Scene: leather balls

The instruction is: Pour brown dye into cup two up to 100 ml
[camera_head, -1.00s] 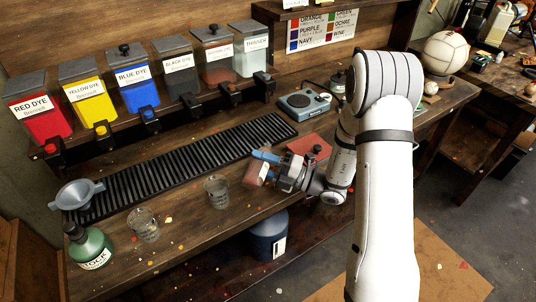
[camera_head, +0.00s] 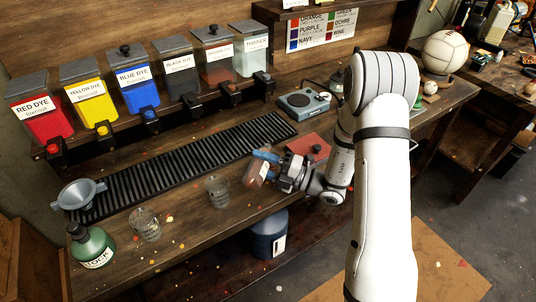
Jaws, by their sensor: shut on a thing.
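My gripper (camera_head: 268,163), with blue fingers, is shut on a clear cup (camera_head: 255,177) with a reddish-brown tint. The cup looks tilted over the bench; its contents are hard to make out. A clear measuring cup (camera_head: 217,191) stands upright on the bench just left of it, apart from it. Another clear measuring cup (camera_head: 145,225) stands further left. No number is readable on these cups, so I cannot tell which is cup two. The brown dye dispenser (camera_head: 220,73) is in the back row, between black dye and thinner.
A black slatted drip tray (camera_head: 180,165) runs below the dispensers. A grey funnel (camera_head: 80,194) and a green stock bottle (camera_head: 90,246) stand at the left. A scale (camera_head: 303,104) and a red pad (camera_head: 306,147) lie behind my gripper. Paint spots dot the bench.

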